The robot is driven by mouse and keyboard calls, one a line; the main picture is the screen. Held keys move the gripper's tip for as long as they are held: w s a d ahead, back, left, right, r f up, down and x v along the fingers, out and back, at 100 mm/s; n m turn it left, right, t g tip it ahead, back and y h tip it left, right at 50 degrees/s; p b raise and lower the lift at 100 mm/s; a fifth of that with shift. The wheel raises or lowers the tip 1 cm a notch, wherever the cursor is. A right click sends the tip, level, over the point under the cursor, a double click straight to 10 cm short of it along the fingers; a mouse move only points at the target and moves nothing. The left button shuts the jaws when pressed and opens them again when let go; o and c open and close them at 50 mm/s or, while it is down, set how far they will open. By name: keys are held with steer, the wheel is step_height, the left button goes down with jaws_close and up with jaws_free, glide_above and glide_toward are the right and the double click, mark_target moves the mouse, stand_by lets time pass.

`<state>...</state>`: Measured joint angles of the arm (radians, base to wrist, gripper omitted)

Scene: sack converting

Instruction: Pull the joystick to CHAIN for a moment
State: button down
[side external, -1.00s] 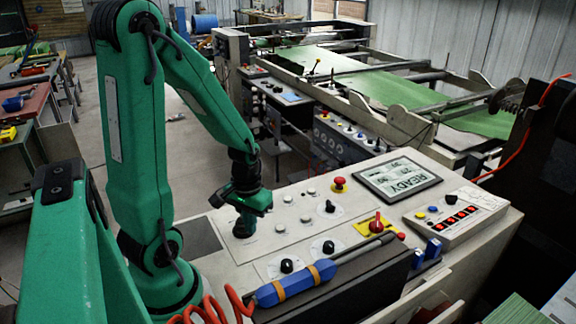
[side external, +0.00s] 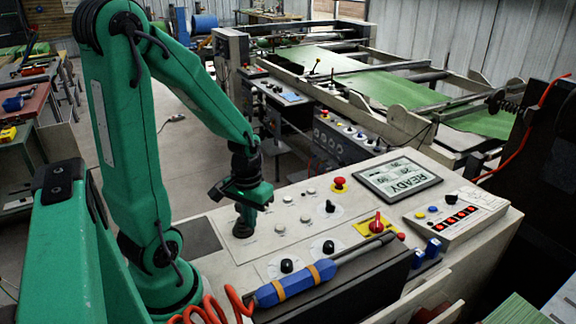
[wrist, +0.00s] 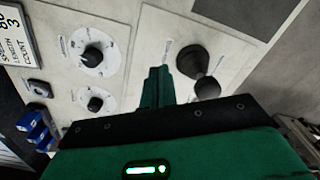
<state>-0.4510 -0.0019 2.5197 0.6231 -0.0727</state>
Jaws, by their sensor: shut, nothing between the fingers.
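The black joystick (wrist: 193,62) stands on a pale plate in the wrist view, with a round, wide part and a smaller round part beside it. In the side external view its dark base (side external: 243,229) shows just under my gripper, which hides most of the stick. My gripper (side external: 246,208) is low over the panel, its green fingers shut and empty. In the wrist view the fingers (wrist: 158,76) are just left of the joystick. I cannot tell whether they touch it or how far it leans. The small labels around it are too blurred to read.
Two black knobs (wrist: 93,56) on white dials lie left of the joystick. A red mushroom button (side external: 340,182), a READY display (side external: 398,179) and a red switch on yellow (side external: 376,222) stand farther right. A blue-handled tool (side external: 290,285) lies along the front edge.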

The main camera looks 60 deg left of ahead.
step_height(320, 180, up, 6)
stand_by(0.9)
stand_by(0.3)
steer(key=d+r+m+t, duration=0.5)
steer(key=d+r+m, duration=0.1)
steer(key=d+r, duration=0.5)
steer(key=shift+r+t, duration=0.3)
steer(key=shift+r, duration=0.2)
steer(key=shift+s, duration=0.1)
stand_by(1.1)
